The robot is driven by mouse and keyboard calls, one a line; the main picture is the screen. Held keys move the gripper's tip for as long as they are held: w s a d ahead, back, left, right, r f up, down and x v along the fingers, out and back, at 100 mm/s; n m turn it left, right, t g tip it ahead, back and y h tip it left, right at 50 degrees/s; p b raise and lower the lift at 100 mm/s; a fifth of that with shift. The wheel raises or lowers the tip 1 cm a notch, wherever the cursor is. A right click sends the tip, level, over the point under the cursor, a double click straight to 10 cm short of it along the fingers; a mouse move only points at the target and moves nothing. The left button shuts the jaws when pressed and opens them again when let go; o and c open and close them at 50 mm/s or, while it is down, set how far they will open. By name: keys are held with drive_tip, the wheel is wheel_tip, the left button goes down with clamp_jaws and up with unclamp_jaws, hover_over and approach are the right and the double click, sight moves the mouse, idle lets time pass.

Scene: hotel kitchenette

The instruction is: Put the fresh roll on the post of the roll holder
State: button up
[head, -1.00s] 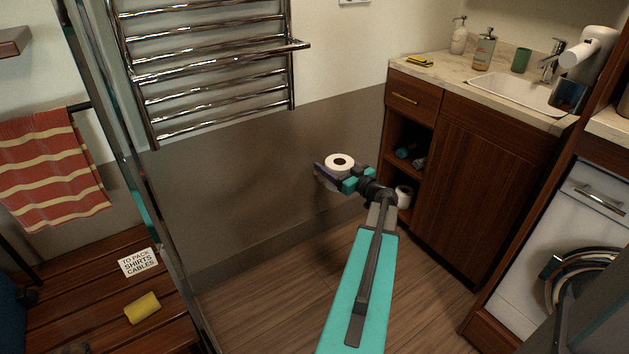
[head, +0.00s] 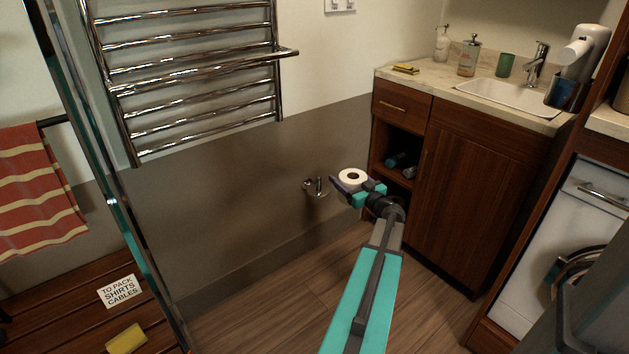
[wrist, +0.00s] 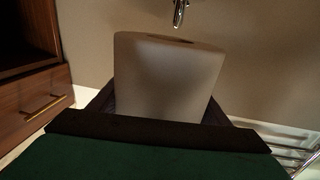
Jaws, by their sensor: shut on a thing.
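The fresh roll (head: 352,177) is white with a dark core hole facing up. My gripper (head: 349,187) is shut on it and holds it in the air, in front of the grey wall. In the wrist view the roll (wrist: 168,75) fills the middle, between the dark fingers. The roll holder (head: 316,187) is a small chrome fitting on the wall, just left of the roll and apart from it in the head view. In the wrist view part of the holder (wrist: 179,12) shows at the top, beyond the roll. How its post points is hard to tell.
A chrome towel rail (head: 190,75) hangs on the wall at upper left. A wooden cabinet (head: 462,190) with open shelves stands close on the right of my gripper. A glass screen edge is at left. The wood floor (head: 270,300) below is clear.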

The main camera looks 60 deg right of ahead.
drive_tip(key=b+x, duration=0.1)
drive_tip(key=x, duration=0.5)
drive_tip(key=a+b+x, duration=0.1)
drive_tip(key=b+x, duration=0.1)
drive_tip(key=x, duration=0.4)
drive_tip(key=w+a+b+x, duration=0.1)
drive_tip(key=b+x, duration=0.1)
drive_tip(key=x, duration=0.4)
drive_tip(key=shift+w+d+f, duration=0.1)
drive_tip(key=shift+w+d, duration=0.05)
drive_tip(key=shift+w, duration=0.1)
drive_tip(key=shift+f+b, duration=0.5)
drive_tip(key=shift+b, duration=0.05)
drive_tip(key=shift+f, duration=0.4)
wheel_tip(320, 180, down, 5)
drive_tip(key=b, duration=0.3)
drive_tip(key=shift+w+b, duration=0.15)
drive_tip(key=shift+b, duration=0.35)
drive_tip(key=shift+f, duration=0.1)
